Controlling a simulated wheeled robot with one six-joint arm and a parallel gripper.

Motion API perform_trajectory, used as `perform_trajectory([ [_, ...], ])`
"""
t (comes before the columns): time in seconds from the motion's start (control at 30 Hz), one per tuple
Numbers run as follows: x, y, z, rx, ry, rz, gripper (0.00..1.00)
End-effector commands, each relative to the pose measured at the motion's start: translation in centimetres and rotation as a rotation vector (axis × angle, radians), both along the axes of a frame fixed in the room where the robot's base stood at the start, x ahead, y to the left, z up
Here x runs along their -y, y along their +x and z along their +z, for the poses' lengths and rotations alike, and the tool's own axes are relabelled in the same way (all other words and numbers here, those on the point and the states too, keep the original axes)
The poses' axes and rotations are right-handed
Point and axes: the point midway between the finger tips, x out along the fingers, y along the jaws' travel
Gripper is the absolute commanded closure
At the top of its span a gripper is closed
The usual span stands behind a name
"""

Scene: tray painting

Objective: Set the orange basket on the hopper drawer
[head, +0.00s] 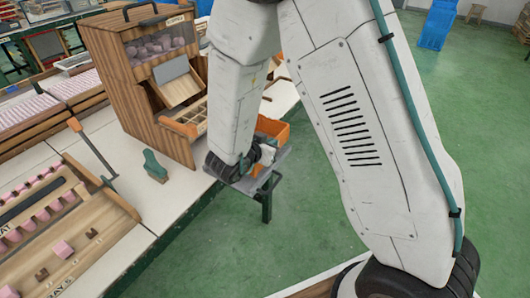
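The orange basket (274,130) shows in the head view just right of my forearm, low beside the bench's right edge. My arm hides much of it. My gripper (264,156) is at the basket's near side, but its fingers are too small and covered to tell whether they hold it. The hopper (140,98) is a tall wooden cabinet with pink pieces behind its window. Its drawer (188,118), a shallow divided wooden tray with an orange front, sticks out at the cabinet's lower right, left of my forearm.
A grey stand (265,184) with a green leg is under the gripper and basket. A green tool (154,167) stands on the white bench (185,203) before the hopper. A wooden tray (100,232) with pink pieces lies at left. Green floor is open at right; blue crates (437,25) stand far back.

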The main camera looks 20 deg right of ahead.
Motion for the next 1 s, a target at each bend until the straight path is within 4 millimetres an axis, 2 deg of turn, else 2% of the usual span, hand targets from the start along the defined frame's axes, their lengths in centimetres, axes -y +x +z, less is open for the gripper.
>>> perform_trajectory([
  [0.1,-1.4,0.4,-0.1,0.001,0.000,0.002,1.00],
  [0.23,-1.7,0.4,-0.6,-0.002,0.000,0.000,1.00],
  [0.5,-1.6,0.4,-3.6,-0.001,-0.001,-0.001,1.00],
  [0.87,-1.6,0.4,-4.0,-0.001,-0.001,0.000,1.00],
  [0.9,-1.6,0.4,-4.0,0.000,0.000,0.000,0.86],
  [0.93,-1.6,0.4,-4.0,0.000,0.000,0.000,0.77],
  [1.0,-1.5,0.4,-4.0,0.000,0.000,0.000,0.75],
])
